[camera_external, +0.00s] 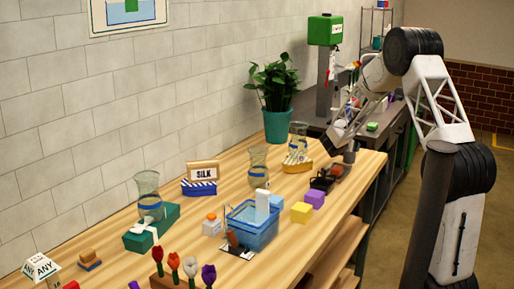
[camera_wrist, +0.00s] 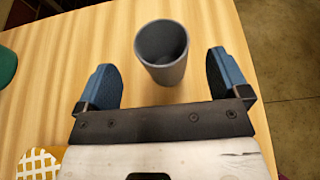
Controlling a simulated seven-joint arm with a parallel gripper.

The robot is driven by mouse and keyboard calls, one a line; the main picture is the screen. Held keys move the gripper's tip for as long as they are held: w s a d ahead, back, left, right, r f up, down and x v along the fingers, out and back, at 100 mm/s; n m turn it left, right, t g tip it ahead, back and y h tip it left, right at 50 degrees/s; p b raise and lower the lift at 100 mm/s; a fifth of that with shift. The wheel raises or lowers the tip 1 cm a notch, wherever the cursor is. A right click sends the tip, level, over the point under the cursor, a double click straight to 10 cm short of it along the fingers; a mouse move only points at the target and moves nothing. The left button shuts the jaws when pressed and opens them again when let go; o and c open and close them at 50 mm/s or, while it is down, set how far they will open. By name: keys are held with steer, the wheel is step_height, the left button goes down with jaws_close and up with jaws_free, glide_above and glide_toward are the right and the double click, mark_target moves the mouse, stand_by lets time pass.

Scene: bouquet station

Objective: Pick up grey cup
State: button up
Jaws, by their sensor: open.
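The grey cup (camera_wrist: 163,68) stands upright on the wooden table in the wrist view, its open mouth facing my camera. My gripper (camera_wrist: 162,62) is open, with one blue finger to the left of the cup and one to the right. There are gaps on both sides, and the fingers do not appear to touch it. The cup's height relative to the fingertips is hard to tell. In the external view my gripper (camera_external: 338,140) is low over the far right end of the table, and the cup is hard to make out there.
A teal plant pot (camera_external: 277,125) stands behind my gripper, by the wall. A yellow boat-shaped holder (camera_external: 297,166) with a glass vase is close by on the left. A blue bin (camera_external: 252,232), purple block (camera_external: 315,199) and yellow block (camera_external: 301,212) are nearer. The table's edge is close on the right.

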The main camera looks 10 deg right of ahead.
steer(key=shift+x, duration=2.5)
steer(key=shift+s+f, duration=0.1)
steer(key=c, duration=1.1)
steer(key=shift+o, duration=0.2)
steer(key=s+a+r, duration=0.1)
steer(key=s+r, duration=0.1)
steer(key=s, duration=0.6)
steer(key=s+a+r, duration=0.1)
steer(key=s+r, duration=0.2)
steer(key=s, duration=0.4)
steer(key=shift+s+a, duration=0.25)
steer(key=shift+s, duration=0.15)
